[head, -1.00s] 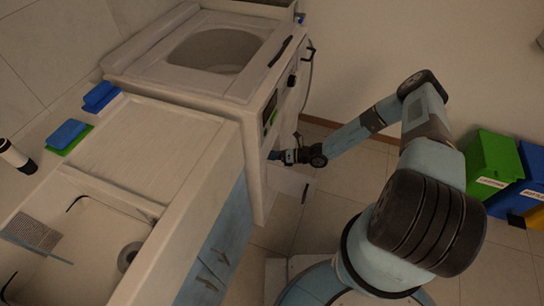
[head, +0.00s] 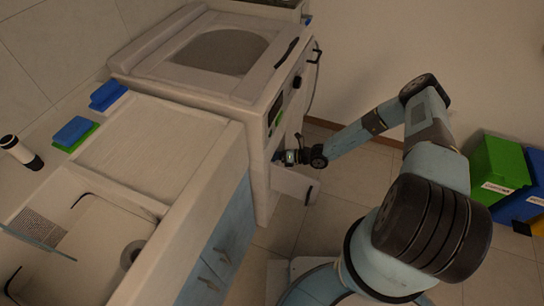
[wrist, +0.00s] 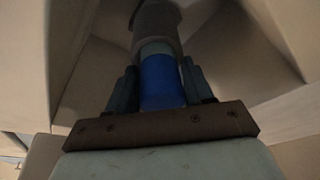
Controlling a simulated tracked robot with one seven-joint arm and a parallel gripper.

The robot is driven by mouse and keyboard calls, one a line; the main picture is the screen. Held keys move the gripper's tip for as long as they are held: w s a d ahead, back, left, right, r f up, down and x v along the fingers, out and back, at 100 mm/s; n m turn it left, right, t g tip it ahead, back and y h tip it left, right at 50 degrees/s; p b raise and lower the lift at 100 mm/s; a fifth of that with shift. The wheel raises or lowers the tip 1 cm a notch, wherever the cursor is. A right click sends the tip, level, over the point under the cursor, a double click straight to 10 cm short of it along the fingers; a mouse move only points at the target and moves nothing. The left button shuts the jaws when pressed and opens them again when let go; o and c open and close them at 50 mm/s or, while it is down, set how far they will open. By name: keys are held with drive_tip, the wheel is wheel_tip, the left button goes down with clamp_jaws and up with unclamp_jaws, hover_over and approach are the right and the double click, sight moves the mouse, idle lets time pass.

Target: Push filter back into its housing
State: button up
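The filter (wrist: 161,82) shows in the wrist view as a blue cylinder with a grey, wider part beyond it. It points away from me into a pale recess in the machine. My gripper (wrist: 160,88) has one dark finger on each side of the blue part, and both appear to touch it. In the head view my gripper (head: 281,157) is at the lower front of the white machine (head: 262,160), just above an open white flap (head: 294,185). The filter cannot be made out there. How deep it sits in its housing is hidden.
Pale walls of the recess lie close around the gripper in the wrist view. A counter with a sink (head: 85,225) stands left of the machine. Green (head: 503,160) and blue (head: 520,203) bins are at the right. The floor between machine and bins holds my base.

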drive_tip(key=o, duration=0.3)
drive_tip(key=v, duration=1.3)
drive_tip(key=shift+d, duration=0.35)
